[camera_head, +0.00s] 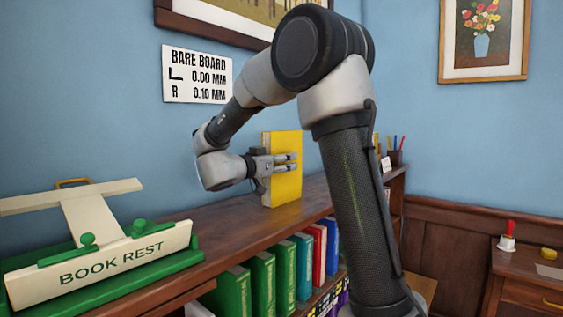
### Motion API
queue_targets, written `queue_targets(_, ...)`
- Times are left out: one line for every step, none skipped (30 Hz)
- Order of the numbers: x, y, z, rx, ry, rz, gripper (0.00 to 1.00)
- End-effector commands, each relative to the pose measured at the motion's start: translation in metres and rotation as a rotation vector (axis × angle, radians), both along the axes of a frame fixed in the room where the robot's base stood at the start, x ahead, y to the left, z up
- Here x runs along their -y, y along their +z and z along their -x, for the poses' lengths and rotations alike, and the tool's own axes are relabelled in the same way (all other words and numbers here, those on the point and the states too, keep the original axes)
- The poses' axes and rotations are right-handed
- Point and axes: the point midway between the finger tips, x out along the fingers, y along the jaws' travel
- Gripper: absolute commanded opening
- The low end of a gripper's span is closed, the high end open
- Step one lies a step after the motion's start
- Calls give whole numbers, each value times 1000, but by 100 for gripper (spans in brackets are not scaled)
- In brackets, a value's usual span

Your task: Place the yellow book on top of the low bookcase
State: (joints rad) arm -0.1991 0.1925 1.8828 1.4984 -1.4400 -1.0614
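The yellow book (284,190) is upright at the low bookcase (230,227), toward the right part of its top. Its lower edge appears at the level of the wooden top, but I cannot tell whether it touches. My gripper (285,163) reaches in from the left, with its grey finger parts lying across the book's cover. It appears shut on the book; the far side of the grip is hidden behind the book.
A green and cream stand marked BOOK REST (110,262) occupies the left end of the top. Green, teal, red and blue books (262,282) fill the shelf below. A pen holder (394,157) stands at the right. The top between stand and yellow book is clear.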

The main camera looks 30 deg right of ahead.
Motion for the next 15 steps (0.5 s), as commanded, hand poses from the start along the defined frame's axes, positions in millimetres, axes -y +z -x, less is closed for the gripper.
queue_targets(0,0,0,0,0,0,55)
queue_targets(0,0,0,0,0,0,55)
queue_targets(0,1,0,1,0,0,55)
queue_targets(0,2,0,1,0,0,55)
queue_targets(-1,3,0,0,1,0,55)
queue_targets(-5,3,1,0,2,0,55)
queue_targets(-9,3,3,0,2,1,55)
queue_targets(-13,3,4,0,3,0,55)
queue_targets(-21,3,6,0,4,0,55)
queue_targets(-27,3,9,0,3,0,55)
queue_targets(-33,3,11,0,5,0,55)
queue_targets(-42,3,14,0,5,1,55)
queue_targets(-49,3,16,0,6,0,55)
queue_targets(-56,3,19,0,5,0,55)
queue_targets(-64,3,22,0,6,0,55)
